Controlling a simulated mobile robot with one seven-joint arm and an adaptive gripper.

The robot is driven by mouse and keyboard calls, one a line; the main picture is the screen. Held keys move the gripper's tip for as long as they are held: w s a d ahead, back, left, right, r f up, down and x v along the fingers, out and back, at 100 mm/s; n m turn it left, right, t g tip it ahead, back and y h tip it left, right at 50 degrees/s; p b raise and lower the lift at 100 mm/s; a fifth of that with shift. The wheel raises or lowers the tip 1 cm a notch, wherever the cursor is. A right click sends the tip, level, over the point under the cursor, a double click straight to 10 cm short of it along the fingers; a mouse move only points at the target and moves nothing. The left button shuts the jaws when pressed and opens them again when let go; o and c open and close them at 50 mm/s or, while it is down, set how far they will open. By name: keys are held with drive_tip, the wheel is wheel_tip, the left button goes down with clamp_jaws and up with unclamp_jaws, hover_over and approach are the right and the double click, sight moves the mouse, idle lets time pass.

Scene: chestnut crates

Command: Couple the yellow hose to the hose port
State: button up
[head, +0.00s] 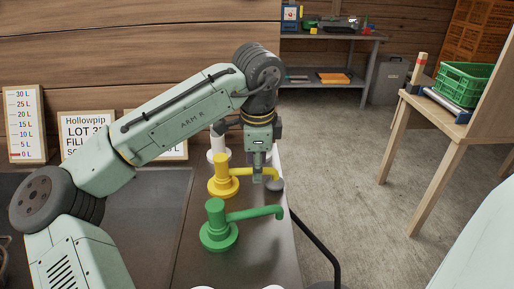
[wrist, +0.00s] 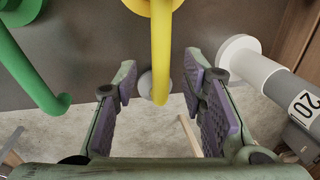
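The yellow hose (head: 243,172) is a bent yellow pipe running sideways from a yellow upright base (head: 222,180) near the counter's right edge. It also shows in the wrist view (wrist: 161,50), passing down between my fingers. My gripper (head: 260,174) points down over the hose near its free end. In the wrist view my gripper (wrist: 160,82) is open, with a purple-padded finger apart from the hose on each side. A grey round piece (head: 276,184) sits by the hose's free end and shows behind it in the wrist view (wrist: 146,84). I cannot identify the hose port.
A green base with a similar pipe (head: 219,230) stands nearer on the counter. A white one (head: 217,143) stands behind the yellow. Sign boards (head: 24,124) line the wall. A wooden table with a green crate (head: 466,82) stands right. Open floor lies between.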

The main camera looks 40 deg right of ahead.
drive_tip(key=shift+w+d+f, duration=0.1)
drive_tip(key=shift+f, duration=0.55)
drive_tip(key=shift+w+d+f, duration=0.1)
drive_tip(key=shift+f, duration=0.55)
drive_tip(key=shift+c, duration=0.2)
clamp_jaws()
drive_tip(key=c, duration=0.7)
unclamp_jaws()
clamp_jaws()
drive_tip(key=shift+r+p, duration=0.65)
drive_tip(key=shift+p, duration=0.25)
